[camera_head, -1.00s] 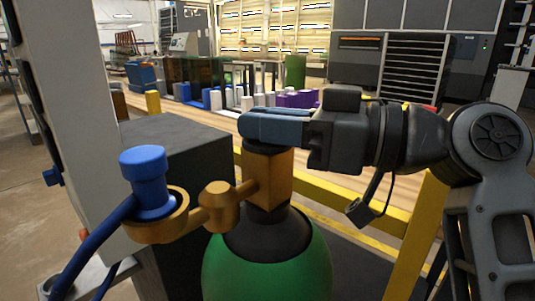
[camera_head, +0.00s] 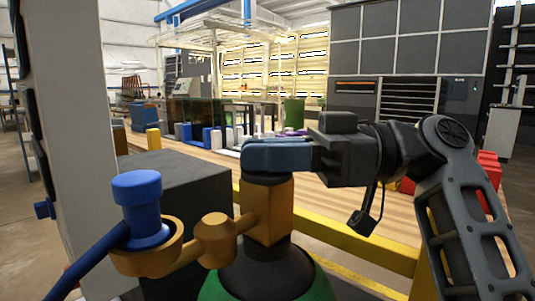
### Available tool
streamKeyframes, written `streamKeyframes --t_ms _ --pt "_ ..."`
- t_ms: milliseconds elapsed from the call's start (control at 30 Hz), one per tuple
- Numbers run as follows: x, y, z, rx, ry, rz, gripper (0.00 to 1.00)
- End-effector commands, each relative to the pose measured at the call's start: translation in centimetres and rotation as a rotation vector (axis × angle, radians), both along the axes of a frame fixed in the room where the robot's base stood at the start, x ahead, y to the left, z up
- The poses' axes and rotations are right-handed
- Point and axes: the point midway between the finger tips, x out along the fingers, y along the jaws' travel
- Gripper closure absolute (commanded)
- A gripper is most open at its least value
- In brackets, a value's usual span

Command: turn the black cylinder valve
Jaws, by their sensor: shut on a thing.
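A green cylinder (camera_head: 290,291) with a dark shoulder stands at the bottom centre, its lower part out of frame. On its neck is an upright brass valve block (camera_head: 268,212). The black cylinder valve (camera_head: 266,179) shows as a thin dark strip on top of the block, mostly hidden by my fingers. My gripper (camera_head: 272,154) reaches in level from the right, its blue fingers shut around the valve.
A brass side fitting (camera_head: 217,238) with a blue cap (camera_head: 138,195) and hose extends left. A dark box (camera_head: 180,195) stands behind it. A yellow rail (camera_head: 365,245) runs behind the cylinder. Bottles (camera_head: 216,139) and red bins (camera_head: 489,170) stand on the wooden table (camera_head: 335,192).

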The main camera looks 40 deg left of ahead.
Motion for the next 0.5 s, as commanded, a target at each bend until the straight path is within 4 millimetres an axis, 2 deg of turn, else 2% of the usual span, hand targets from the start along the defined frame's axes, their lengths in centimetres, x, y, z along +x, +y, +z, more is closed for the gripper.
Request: streamKeyframes --t_ms 200,233,433,500 --pt "-0.12 0.09 -0.28 -0.006 0.000 0.003 1.00" --pt "-0.12 0.09 -0.29 -0.006 0.000 0.003 0.81" --pt "-0.07 0.07 -0.19 -0.003 0.000 0.001 0.62" --pt "-0.06 0.05 -0.15 -0.003 0.000 0.001 0.62"
